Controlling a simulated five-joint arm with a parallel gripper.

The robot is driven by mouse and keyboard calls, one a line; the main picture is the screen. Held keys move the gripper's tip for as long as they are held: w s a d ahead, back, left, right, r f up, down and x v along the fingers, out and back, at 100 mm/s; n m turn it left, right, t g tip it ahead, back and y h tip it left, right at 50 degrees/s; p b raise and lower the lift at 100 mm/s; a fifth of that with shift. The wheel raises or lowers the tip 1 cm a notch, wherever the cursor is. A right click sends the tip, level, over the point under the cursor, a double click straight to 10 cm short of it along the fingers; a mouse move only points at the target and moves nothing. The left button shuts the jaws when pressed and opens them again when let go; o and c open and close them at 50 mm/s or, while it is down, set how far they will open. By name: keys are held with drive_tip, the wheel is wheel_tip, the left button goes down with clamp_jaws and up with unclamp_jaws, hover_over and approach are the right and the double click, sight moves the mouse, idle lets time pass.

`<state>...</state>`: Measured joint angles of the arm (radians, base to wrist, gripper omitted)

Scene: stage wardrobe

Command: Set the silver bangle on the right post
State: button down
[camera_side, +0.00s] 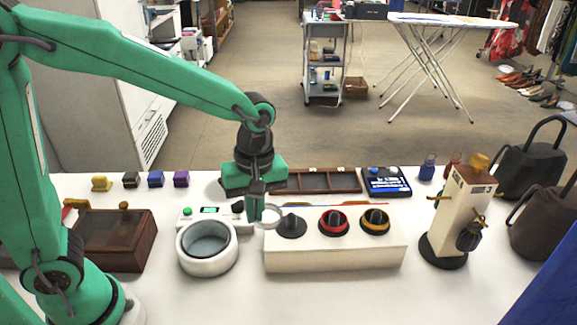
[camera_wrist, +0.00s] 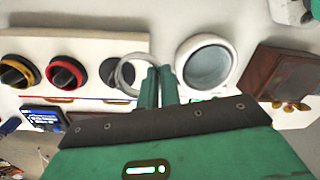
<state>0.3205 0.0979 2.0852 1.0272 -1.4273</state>
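My gripper (camera_side: 256,214) is shut on the rim of the silver bangle (camera_side: 280,218), which sticks out to the right of the fingers. The wrist view also shows the bangle (camera_wrist: 119,76) at the fingertips (camera_wrist: 159,72), overlapping the bare post's dark base in the picture. A white stand (camera_side: 335,256) carries three dark posts. In the side view the left post (camera_side: 291,224) has no ring; the middle post has a red ring (camera_side: 334,233) around it, and the right post has a yellow ring (camera_side: 375,232). The bangle is beside the left post; its exact height is unclear.
A round white bowl-like device (camera_side: 207,264) stands left of the stand, with a brown box (camera_side: 116,246) farther left. A cream stand with a dark base (camera_side: 458,219) and dark bags (camera_side: 533,165) are at right. A brown tray (camera_side: 320,181) lies behind.

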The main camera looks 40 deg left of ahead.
hover_over(280, 229)
drive_tip(key=shift+w+a+r, duration=0.15)
drive_tip(key=shift+r, duration=0.1)
drive_tip(key=shift+f, duration=0.2)
drive_tip(key=shift+f, duration=2.7)
drive_tip(key=shift+f, duration=0.5)
drive_tip(key=c, duration=1.9)
unclamp_jaws()
drive_tip(key=shift+r+t, duration=0.2)
drive_tip(key=shift+t, duration=0.1)
